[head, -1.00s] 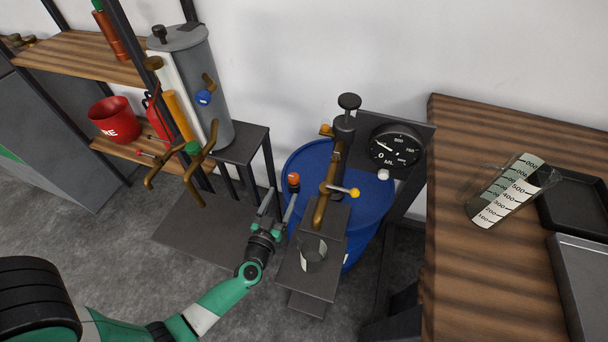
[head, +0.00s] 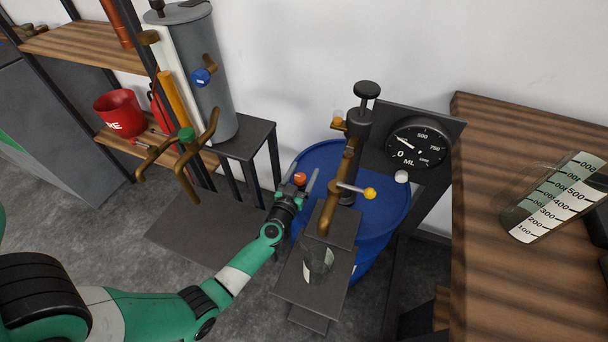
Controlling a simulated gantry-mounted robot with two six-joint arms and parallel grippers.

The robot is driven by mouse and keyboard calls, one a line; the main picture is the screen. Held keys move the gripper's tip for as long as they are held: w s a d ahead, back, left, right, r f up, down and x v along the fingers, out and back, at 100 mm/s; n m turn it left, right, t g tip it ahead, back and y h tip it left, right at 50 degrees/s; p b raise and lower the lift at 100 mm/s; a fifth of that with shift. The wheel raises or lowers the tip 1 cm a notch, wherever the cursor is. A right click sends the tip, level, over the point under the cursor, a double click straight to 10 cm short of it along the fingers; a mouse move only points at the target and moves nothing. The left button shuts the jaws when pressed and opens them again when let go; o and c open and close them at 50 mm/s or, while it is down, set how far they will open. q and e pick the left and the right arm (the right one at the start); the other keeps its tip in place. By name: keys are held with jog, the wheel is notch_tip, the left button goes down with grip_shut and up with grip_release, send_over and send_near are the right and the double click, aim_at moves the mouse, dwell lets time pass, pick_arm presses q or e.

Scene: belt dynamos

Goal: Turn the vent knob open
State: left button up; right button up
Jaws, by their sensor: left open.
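My left gripper (head: 302,181) is open, with its fingertips at an orange-red round knob (head: 300,178) beside the blue drum. The knob shows between the two fingers; I cannot tell whether they touch it. A brass pipe (head: 334,190) rises on the drum and carries a lever with a yellow ball end (head: 370,193). A smaller orange-brown fitting (head: 338,124) sits near the top, beside the black-knobbed plunger (head: 367,90). No label shows which of these is the vent knob. My right gripper is not in view.
A glass beaker (head: 318,263) stands on a small dark stand below the pipe. A gauge (head: 418,143) is behind the blue drum (head: 393,222). A brass valve with a green hub (head: 186,135) is at left.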

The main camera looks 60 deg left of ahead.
pick_arm(q)
jog(key=shift+w+a, duration=0.25)
jog(key=shift+a, duration=0.05)
jog(key=shift+c, duration=0.2)
grip_shut()
